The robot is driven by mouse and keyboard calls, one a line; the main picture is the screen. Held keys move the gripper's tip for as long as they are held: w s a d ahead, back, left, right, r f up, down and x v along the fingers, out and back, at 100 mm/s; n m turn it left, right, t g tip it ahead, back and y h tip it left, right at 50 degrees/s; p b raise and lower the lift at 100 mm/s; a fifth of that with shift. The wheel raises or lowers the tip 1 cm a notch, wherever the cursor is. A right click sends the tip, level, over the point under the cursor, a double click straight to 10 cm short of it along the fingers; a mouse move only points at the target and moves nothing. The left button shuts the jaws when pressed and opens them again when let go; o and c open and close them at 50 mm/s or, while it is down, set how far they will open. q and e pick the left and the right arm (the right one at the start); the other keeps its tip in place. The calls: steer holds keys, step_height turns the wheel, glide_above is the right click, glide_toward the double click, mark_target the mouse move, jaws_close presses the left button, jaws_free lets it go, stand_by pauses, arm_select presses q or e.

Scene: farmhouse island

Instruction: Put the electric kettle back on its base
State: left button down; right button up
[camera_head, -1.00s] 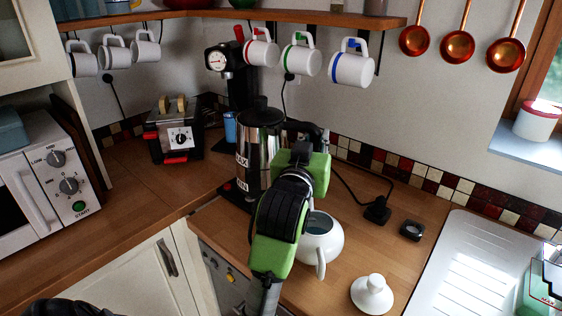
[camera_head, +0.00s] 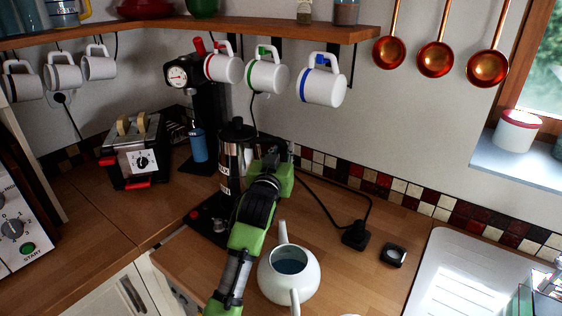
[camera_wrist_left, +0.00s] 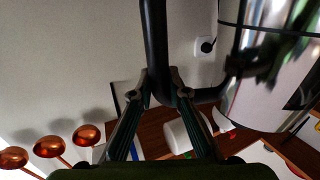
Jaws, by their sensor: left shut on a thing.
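The electric kettle (camera_head: 232,160) is a silver cylinder with a black lid, upright at the counter's back. My left gripper (camera_head: 272,168) is at its right side, shut on the black handle. In the left wrist view, my left gripper (camera_wrist_left: 162,88) has its fingers on the handle (camera_wrist_left: 155,40), with the shiny kettle body (camera_wrist_left: 262,75) at right. A low black base (camera_head: 203,222) with a red button lies at the kettle's lower left. The kettle's bottom is partly hidden by my arm, so I cannot tell whether it touches the base. My right gripper is out of view.
A white teapot (camera_head: 288,285) stands close to the right of my left arm. A black plug (camera_head: 355,236) and cord lie behind it. A black coffee machine (camera_head: 205,110), a blue bottle (camera_head: 198,145) and a toaster (camera_head: 135,150) are left. Mugs (camera_head: 322,85) hang above.

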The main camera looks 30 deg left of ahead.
arm_select(q)
step_height(320, 180, down, 6)
steer(key=w+a+p, duration=0.1)
steer(key=w, duration=0.1)
steer(key=shift+a, duration=0.4)
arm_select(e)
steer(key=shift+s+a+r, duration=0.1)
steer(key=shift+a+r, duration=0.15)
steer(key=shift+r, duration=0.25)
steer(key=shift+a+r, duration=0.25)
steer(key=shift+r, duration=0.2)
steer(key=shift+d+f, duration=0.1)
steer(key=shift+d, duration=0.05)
arm_select(q)
steer(key=c, duration=2)
jaws_free()
steer(key=shift+f, duration=0.2)
steer(key=shift+c, duration=0.2)
steer(key=shift+o, duration=0.6)
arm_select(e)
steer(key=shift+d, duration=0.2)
arm_select(q)
steer(key=shift+r, duration=0.1)
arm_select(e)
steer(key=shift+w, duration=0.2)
